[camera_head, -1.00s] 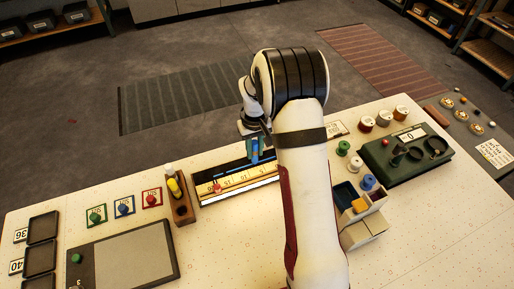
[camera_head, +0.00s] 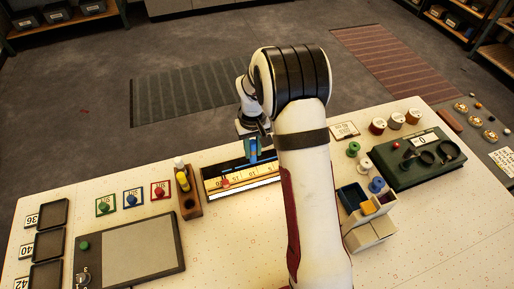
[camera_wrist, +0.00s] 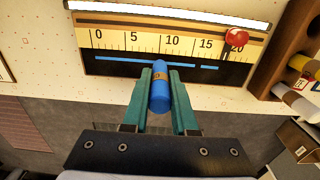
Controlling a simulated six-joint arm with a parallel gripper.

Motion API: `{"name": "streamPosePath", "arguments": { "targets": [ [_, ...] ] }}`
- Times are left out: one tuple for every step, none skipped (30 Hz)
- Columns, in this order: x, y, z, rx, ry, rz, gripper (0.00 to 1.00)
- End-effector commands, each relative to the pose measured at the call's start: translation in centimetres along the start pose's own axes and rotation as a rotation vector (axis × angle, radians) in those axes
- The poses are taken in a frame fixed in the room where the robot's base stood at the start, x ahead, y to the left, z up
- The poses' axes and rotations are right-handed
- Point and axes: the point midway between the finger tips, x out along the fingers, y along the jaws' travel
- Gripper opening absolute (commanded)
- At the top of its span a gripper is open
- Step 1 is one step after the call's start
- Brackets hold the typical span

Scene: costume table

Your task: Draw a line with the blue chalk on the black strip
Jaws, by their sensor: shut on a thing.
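My gripper (camera_wrist: 160,100) is shut on the blue chalk (camera_wrist: 160,88), which has a tan band. The chalk's far end overlaps the black strip (camera_wrist: 250,72) below the ruler's 5-to-10 span in the wrist view; I cannot tell whether it touches. A blue line (camera_wrist: 120,60) runs along the strip on both sides of the chalk, with a small gap near 15. The scale (camera_wrist: 150,40) has a red knob (camera_wrist: 236,36) near 20. In the head view my gripper (camera_head: 254,155) is over the strip's far edge, and the arm hides the strip's right end.
A wooden holder (camera_head: 190,204) with a yellow-topped piece stands left of the strip. Red, blue and green knobs on cards lie farther left. A bin box (camera_head: 365,225), spools (camera_head: 377,126) and a green case (camera_head: 425,165) are on the right.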

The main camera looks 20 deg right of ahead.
Motion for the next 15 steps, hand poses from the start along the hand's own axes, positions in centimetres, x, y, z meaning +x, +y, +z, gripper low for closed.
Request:
{"name": "streamPosePath", "arguments": {
  "targets": [
    [0.0, 0.0, 0.0, 0.0, 0.0, 0.0, 0.0],
    [0.0, 0.0, 0.0, 0.0, 0.0, 0.0, 0.0],
    [0.0, 0.0, 0.0, 0.0, 0.0, 0.0, 0.0],
    [0.0, 0.0, 0.0, 0.0, 0.0, 0.0, 0.0],
    [0.0, 0.0, 0.0, 0.0, 0.0, 0.0, 0.0],
    [0.0, 0.0, 0.0, 0.0, 0.0, 0.0, 0.0],
    [0.0, 0.0, 0.0, 0.0, 0.0, 0.0, 0.0],
    [0.0, -0.1, 0.0, 0.0, 0.0, 0.0, 0.0],
    [0.0, -0.2, 0.0, -0.001, 0.0, 0.0, 0.0],
    [0.0, -0.3, 0.0, -0.001, 0.0, 0.0, 0.0],
    [0.0, -0.4, 0.0, -0.001, 0.0, 0.0, 0.0],
    [0.0, -0.6, 0.0, -0.002, 0.0, 0.0, 0.0],
    [0.1, -0.8, 0.0, -0.002, 0.0, 0.0, 0.0],
    [0.1, -1.0, 0.0, -0.002, 0.0, 0.0, 0.0],
    [0.1, -1.2, 0.0, -0.001, 0.0, 0.0, 0.0]
  ]
}}
